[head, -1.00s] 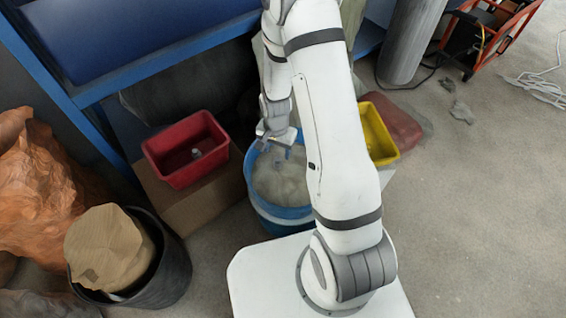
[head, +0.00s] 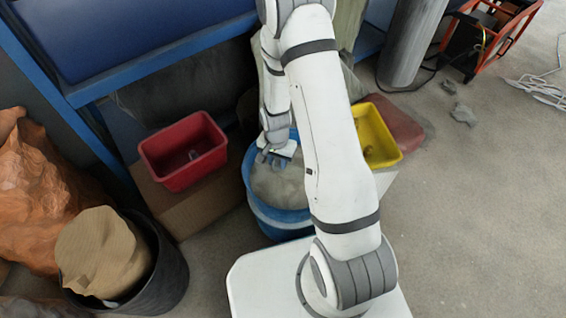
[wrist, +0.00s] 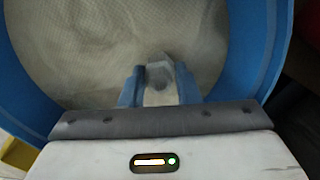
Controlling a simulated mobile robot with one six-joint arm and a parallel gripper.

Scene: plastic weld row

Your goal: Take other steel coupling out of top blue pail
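The blue pail (head: 285,221) stands in the middle of the head view, with a pale sand-like fill (head: 280,187) inside. My gripper (head: 270,160) is down in the pail's mouth, over the fill. In the wrist view, my gripper (wrist: 160,88) has its two blue-grey fingers on either side of a small grey steel coupling (wrist: 159,73). The coupling lies between the fingertips, on or just above the fill. I cannot tell whether the fingers touch it. Another grey coupling (head: 193,155) sits inside the red bin (head: 185,177), left of the pail.
The red bin rests on a cardboard box (head: 205,205). A yellow bin (head: 377,138) is right of the pail, partly behind my arm. A black bucket (head: 170,270) stands front left. A blue shelf frame (head: 160,58) runs behind. Open floor (head: 480,220) lies to the right.

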